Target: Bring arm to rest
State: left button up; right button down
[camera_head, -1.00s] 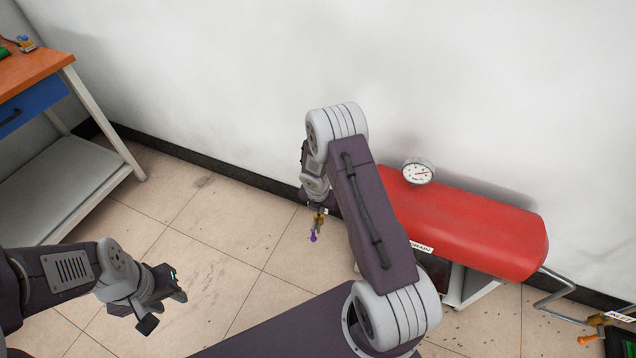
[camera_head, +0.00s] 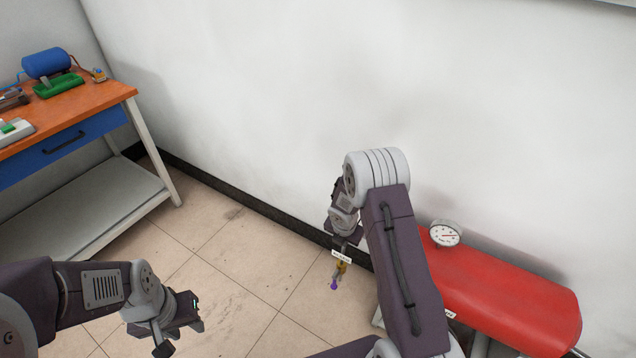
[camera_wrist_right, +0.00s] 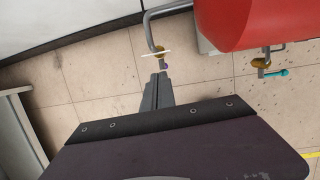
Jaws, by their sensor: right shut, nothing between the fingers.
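My right arm reaches up and bends down at the elbow in the head view, its gripper (camera_head: 345,242) pointing at the floor beside the red tank (camera_head: 510,305). In the right wrist view the gripper's fingers (camera_wrist_right: 158,80) are together with nothing between them. A small brass valve with a purple tip (camera_head: 335,286) appears just below the gripper in the head view. In the wrist view this valve (camera_wrist_right: 163,65) lies just beyond the fingertips; I cannot tell whether they touch. My left gripper (camera_head: 180,328) hangs at the lower left, fingers apart and empty.
A pressure gauge (camera_head: 445,233) stands on the tank. A second valve with a teal handle (camera_wrist_right: 276,73) is under the tank. An orange-topped workbench (camera_head: 100,97) with a blue motor (camera_head: 46,63) stands at the left. The floor between is clear; a white wall closes the back.

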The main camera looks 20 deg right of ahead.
jog(key=w+a+r+t, duration=0.2)
jog(key=w+r, duration=0.1)
jog(key=r, duration=0.7)
jog(key=s+a+r+m, duration=0.3)
jog(key=s+r+m, duration=0.3)
jog(key=r, duration=0.1)
jog(key=s+a+f+m+g+y, duration=0.1)
jog(key=s+a+m+g, duration=0.1)
jog(key=s+m, duration=0.75)
jog(key=s+a+f+m+g+y, duration=0.1)
jog(key=s+a+m, duration=0.1)
jog(key=s+m, duration=0.75)
notch_tip(320, 180, up, 16)
jog(key=w+m+p, duration=0.1)
jog(key=p, duration=1.5)
jog(key=shift+w+d+r+m, duration=0.2)
jog(key=shift+w+d+m, duration=0.05)
jog(key=shift+w+m, duration=0.05)
